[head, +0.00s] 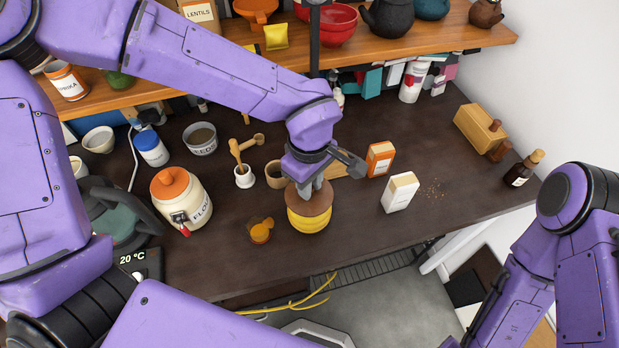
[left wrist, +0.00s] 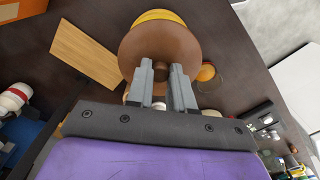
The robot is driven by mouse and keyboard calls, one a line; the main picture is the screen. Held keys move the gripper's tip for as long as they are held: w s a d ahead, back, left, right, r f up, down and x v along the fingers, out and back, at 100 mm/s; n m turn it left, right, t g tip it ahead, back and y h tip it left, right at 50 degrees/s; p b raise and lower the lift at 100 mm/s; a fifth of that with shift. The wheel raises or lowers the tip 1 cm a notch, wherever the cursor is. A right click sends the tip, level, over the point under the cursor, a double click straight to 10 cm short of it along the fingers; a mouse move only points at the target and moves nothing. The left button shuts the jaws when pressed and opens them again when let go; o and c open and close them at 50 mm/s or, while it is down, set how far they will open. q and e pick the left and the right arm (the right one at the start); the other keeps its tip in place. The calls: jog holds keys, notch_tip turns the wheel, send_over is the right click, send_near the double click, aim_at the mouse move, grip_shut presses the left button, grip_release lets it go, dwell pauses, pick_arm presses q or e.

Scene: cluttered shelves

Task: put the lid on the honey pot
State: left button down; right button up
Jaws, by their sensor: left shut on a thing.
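The yellow ribbed honey pot (head: 309,219) stands upright on the dark counter, near its front edge. Its brown round lid (head: 297,199) is over the pot's top, and I see no clear gap between them. My left gripper (head: 312,186) comes from above and is shut on the lid's knob. In the left wrist view the fingers (left wrist: 161,80) are on either side of the knob, with the lid (left wrist: 138,48) under them and the yellow pot (left wrist: 160,15) showing past its edge. The pot's mouth is hidden by the lid. My right gripper is out of view.
A flour jar (head: 190,208), a small brown cup (head: 275,174), an orange box (head: 380,158) and a white box (head: 399,192) stand around. The counter right of the white box is mostly free.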

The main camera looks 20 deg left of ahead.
pick_arm(q)
jog(key=shift+w, duration=0.1)
dwell(0.3)
jog(key=shift+f+p, duration=0.15)
jog(key=shift+p, duration=0.25)
jog(key=shift+f, duration=0.1)
jog(key=shift+f, duration=0.2)
dwell(0.3)
jog(key=shift+f+p, duration=0.55)
jog(key=shift+p, duration=0.05)
dwell(0.8)
